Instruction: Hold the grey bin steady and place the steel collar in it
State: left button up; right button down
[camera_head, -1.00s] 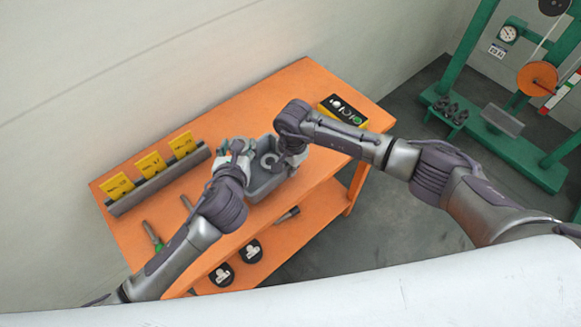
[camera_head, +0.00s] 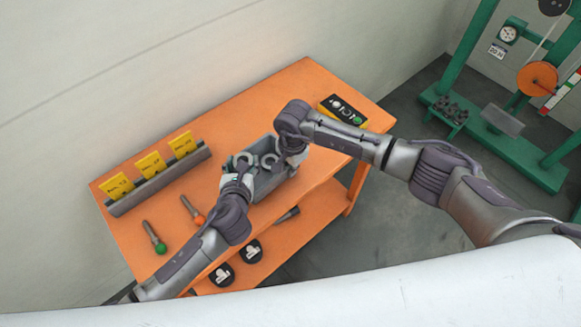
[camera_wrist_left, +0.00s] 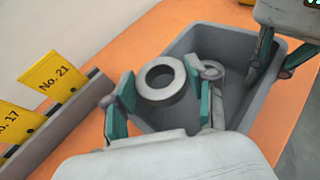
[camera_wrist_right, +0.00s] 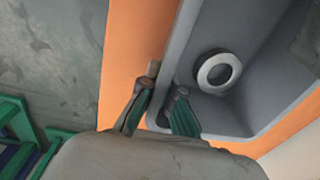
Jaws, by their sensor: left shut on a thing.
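The grey bin (camera_head: 262,190) stands on the orange bench. My left gripper (camera_wrist_left: 163,98) is shut on a steel collar (camera_wrist_left: 160,80), a thick ring with a dark bore, held at the bin's left side; this collar also shows in the head view (camera_head: 243,160). Whether it touches the bin is unclear. A second, similar ring (camera_wrist_right: 218,70) lies inside the bin, and shows partly behind a finger in the left wrist view (camera_wrist_left: 212,70). My right gripper (camera_wrist_right: 162,100) is at the bin's right wall, one finger inside and one outside, seemingly closed on it.
A grey rack with yellow numbered cards (camera_head: 150,165) stands left of the bin. A green-ended tool (camera_head: 155,240) and an orange-ended tool (camera_head: 192,210) lie on the bench (camera_head: 240,110). A green machine stands beyond.

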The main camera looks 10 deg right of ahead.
pick_arm(q)
jog(key=shift+f, duration=1.25)
jog(key=shift+s+f, duration=0.4)
jog(key=shift+f, duration=0.3)
pick_arm(e)
jog(key=shift+s+r, duration=0.1)
jog(key=shift+s, duration=0.1)
pick_arm(q)
jog(key=o, duration=1.2)
jog(key=shift+o, duration=1.1)
jog(key=shift+w, duration=0.1)
pick_arm(e)
jog(key=shift+w+d, duration=0.1)
jog(key=shift+d, duration=0.05)
pick_arm(q)
jog(key=shift+f, duration=0.1)
pick_arm(e)
jog(key=shift+d, duration=0.15)
pick_arm(q)
jog(key=shift+a, duration=0.15)
pick_arm(e)
jog(key=shift+f, duration=0.2)
jog(key=shift+a, duration=0.25)
pick_arm(q)
jog(key=d+r+v, duration=0.1)
jog(key=v, duration=1.1)
jog(key=shift+w+r, duration=0.25)
jog(key=shift+r, duration=0.05)
